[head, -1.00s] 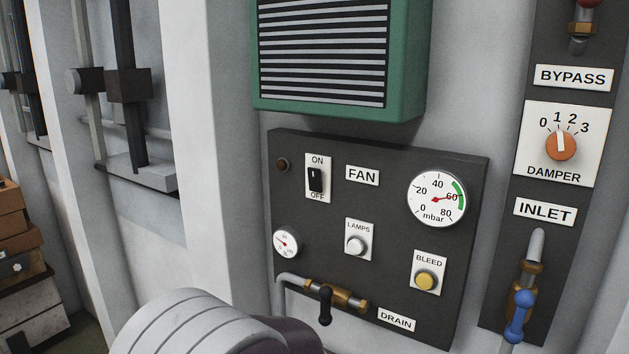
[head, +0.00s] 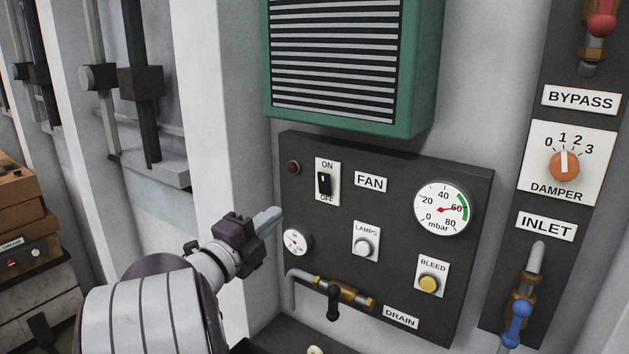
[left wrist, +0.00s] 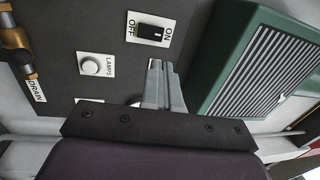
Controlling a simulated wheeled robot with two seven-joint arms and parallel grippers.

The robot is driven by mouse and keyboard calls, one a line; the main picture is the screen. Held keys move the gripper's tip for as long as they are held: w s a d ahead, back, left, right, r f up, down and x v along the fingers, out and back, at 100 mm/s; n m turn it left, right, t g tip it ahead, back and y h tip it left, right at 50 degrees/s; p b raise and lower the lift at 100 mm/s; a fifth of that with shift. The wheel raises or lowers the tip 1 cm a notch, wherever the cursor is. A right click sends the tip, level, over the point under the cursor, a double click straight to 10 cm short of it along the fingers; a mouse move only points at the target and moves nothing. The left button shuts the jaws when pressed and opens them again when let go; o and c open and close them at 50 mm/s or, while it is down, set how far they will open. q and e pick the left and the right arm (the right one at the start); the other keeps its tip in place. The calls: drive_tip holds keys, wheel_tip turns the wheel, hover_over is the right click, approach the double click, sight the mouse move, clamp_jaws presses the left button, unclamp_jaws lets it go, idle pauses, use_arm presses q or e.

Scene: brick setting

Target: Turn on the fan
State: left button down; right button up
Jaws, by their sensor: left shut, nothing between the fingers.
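The fan switch (head: 324,183) is a black rocker on a white plate marked ON at the top and OFF at the bottom. It sits at the upper left of a dark panel (head: 400,165), beside the FAN label (head: 370,182). I cannot tell surely which way the rocker is tipped. My left gripper (head: 272,217) is shut and empty, left of and below the switch in the head view. In the left wrist view its fingertips (left wrist: 161,65) point toward the switch (left wrist: 152,32), apparently apart from it. My right gripper is not in view.
A dark round indicator (head: 293,168) sits left of the switch. The panel also carries a small gauge (head: 296,241), the LAMPS button (head: 364,247), the BLEED button (head: 429,284), a mbar gauge (head: 443,208) and the DRAIN valve (head: 335,297). A green louvred box (head: 420,75) juts out above.

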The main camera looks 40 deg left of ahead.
use_arm(q)
drive_tip(key=shift+d+r+m, duration=0.1)
drive_tip(key=shift+r+m, duration=0.1)
drive_tip(key=shift+m, duration=0.1)
drive_tip(key=p, duration=0.8)
approach(323, 174)
drive_tip(key=w, duration=0.4)
drive_tip(key=w+r, duration=0.1)
drive_tip(key=w, duration=0.1)
drive_tip(key=shift+w+f, duration=0.1)
drive_tip(key=shift+w, duration=0.35)
